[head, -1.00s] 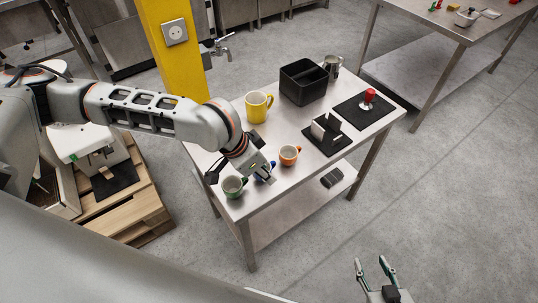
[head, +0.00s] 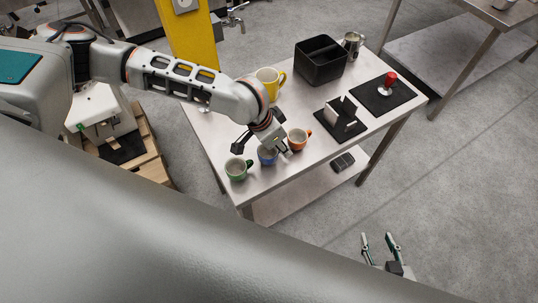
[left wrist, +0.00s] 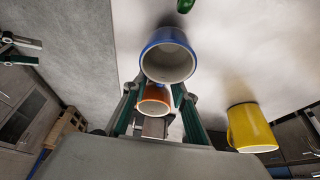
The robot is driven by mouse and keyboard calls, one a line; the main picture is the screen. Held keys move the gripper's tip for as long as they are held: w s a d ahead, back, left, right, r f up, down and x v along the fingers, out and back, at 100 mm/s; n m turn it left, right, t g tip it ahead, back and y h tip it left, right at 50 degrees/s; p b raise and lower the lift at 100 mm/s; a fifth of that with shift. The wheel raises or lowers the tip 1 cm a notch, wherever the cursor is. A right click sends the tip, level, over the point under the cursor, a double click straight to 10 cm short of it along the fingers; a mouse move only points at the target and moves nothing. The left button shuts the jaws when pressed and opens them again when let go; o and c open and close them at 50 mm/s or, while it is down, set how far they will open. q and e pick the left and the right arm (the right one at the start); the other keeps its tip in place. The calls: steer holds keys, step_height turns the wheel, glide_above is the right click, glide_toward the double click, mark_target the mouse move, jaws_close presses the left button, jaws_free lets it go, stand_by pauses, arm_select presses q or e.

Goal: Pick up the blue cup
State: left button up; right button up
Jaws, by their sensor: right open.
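The blue cup (head: 267,156) stands on the steel table between the green cup (head: 237,169) and the orange cup (head: 298,139). My left gripper (head: 281,148) is close over it and hides part of it. In the left wrist view the blue cup (left wrist: 168,58) is just beyond the fingertips of my left gripper (left wrist: 155,93). Its fingers are apart, with the orange cup (left wrist: 153,102) visible between them. Contact with the blue cup cannot be made out. My right gripper (head: 377,238) is open and empty, off the table at the lower right.
A yellow mug (head: 268,82), a black bin (head: 320,65) and a metal pitcher (head: 352,44) stand toward the table's back. A black holder (head: 340,112) and a red-handled tamper (head: 389,80) on a mat (head: 400,98) are at right. A yellow pillar (head: 190,40) rises behind.

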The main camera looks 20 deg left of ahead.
arm_select(q)
steer(key=shift+f, duration=0.2)
jaws_close()
steer(key=shift+w, duration=0.1)
steer(key=shift+r, duration=0.2)
